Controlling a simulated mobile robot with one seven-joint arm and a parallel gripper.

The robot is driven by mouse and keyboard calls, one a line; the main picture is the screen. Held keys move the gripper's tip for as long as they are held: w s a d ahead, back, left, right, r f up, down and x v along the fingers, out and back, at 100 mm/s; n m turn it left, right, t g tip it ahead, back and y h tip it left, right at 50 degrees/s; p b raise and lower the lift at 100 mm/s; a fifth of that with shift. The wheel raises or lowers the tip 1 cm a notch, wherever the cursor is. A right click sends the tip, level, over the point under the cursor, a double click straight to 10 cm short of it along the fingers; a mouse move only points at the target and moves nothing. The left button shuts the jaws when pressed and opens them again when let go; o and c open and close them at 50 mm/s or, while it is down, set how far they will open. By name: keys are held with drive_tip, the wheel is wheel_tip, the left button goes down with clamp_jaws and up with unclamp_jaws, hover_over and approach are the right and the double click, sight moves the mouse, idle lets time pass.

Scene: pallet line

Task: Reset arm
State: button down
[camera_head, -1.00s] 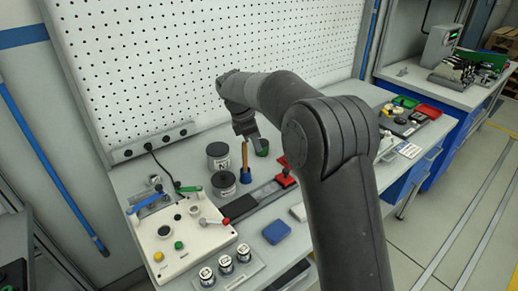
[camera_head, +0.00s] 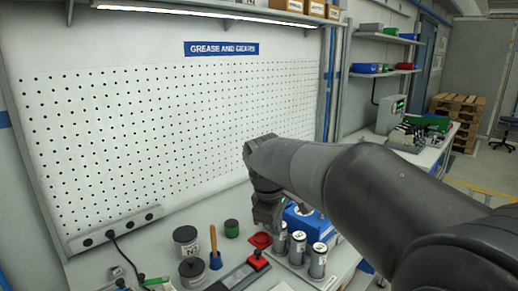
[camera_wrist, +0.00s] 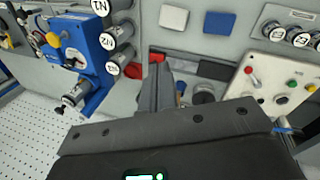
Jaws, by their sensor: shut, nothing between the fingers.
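My arm reaches in from the right over the grey bench. My gripper (camera_head: 268,226) hangs above the bench, near the red dish (camera_head: 261,240) and the labelled grey cylinders (camera_head: 298,247) in the head view. In the wrist view, my gripper (camera_wrist: 156,78) shows its fingers together with nothing held. A red part (camera_wrist: 157,58) lies beyond the fingertips there. The fingers and the dark gripper body hide part of the bench below.
Dark jars (camera_head: 186,240), a wooden-handled tool in a blue holder (camera_head: 215,260) and a green-lidded can (camera_head: 231,228) stand left of my gripper. A blue machine (camera_wrist: 92,45) stands beside the cylinders. The white control panel (camera_wrist: 279,88) is at right. A pegboard (camera_head: 160,130) rises behind.

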drive_tip(key=s+d+f+m+t, duration=0.1)
drive_tip(key=s+d+m, duration=0.4)
drive_tip(key=s, duration=0.6)
drive_tip(key=s+d+f+m+t+y, duration=0.1)
drive_tip(key=s+d+f+m+t, duration=0.1)
drive_tip(key=s+d+m, duration=0.4)
drive_tip(key=s+m, duration=0.1)
drive_tip(key=s, duration=0.4)
drive_tip(key=shift+s+f+m+y, duration=0.25)
drive_tip(key=shift+f+m+y, duration=0.05)
drive_tip(key=shift+f+m, duration=0.1)
